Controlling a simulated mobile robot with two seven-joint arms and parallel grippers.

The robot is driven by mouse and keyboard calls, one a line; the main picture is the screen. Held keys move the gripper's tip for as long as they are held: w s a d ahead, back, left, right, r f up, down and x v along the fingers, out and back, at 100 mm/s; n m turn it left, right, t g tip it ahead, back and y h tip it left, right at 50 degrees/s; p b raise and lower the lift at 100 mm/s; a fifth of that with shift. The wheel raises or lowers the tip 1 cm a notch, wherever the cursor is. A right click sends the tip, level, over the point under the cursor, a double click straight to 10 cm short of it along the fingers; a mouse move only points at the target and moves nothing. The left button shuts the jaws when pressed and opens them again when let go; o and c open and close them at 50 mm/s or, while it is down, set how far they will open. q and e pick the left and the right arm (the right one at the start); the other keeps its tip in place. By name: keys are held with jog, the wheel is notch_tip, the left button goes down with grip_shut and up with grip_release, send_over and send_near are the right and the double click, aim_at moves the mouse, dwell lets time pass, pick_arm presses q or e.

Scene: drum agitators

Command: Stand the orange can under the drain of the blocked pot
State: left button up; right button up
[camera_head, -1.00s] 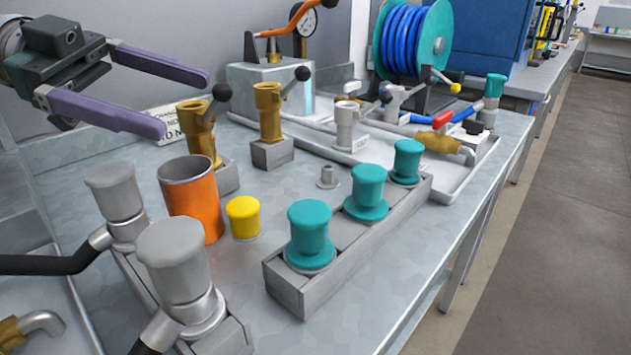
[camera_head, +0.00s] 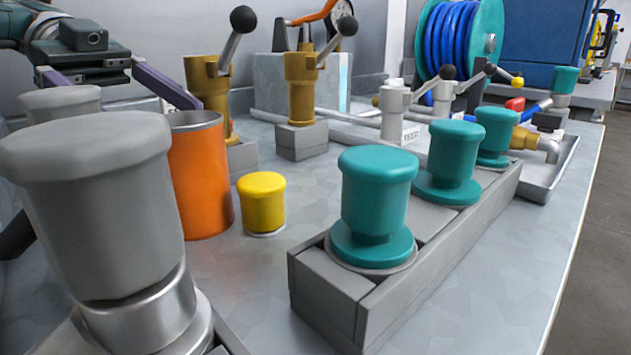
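The orange can (camera_head: 201,178) stands upright and open-topped on the metal bench, left of centre. Its left side is partly hidden by a large grey-capped fitting (camera_head: 100,215). My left gripper (camera_head: 163,104) comes in from the upper left, its fingers apart. One purple finger shows close to the can's rim in the picture; the other is mostly hidden behind grey caps. I cannot tell whether it touches the can. My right gripper is not in view. I cannot tell which fitting is the blocked pot, and no drain is clearly marked.
A yellow-capped piece (camera_head: 262,203) stands just right of the can. Several teal-capped fittings (camera_head: 373,205) stand on a grey block (camera_head: 330,290). Brass valves (camera_head: 302,85) with black ball levers stand behind. A second grey cap (camera_head: 58,101) is at left. Bare bench (camera_head: 255,280) lies in front.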

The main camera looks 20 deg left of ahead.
aim_at(212, 155)
pick_arm(q)
jog(key=p+x, duration=0.2)
jog(key=shift+s+d, duration=0.1)
jog(key=shift+d, duration=0.2)
jog(key=shift+x, duration=0.85)
jog(key=shift+s+d+f+p, duration=0.15)
jog(key=shift+d+p, duration=0.15)
jog(key=shift+d, duration=0.3)
jog(key=shift+x, duration=2)
jog(key=shift+c, duration=0.3)
jog(key=c, duration=1.1)
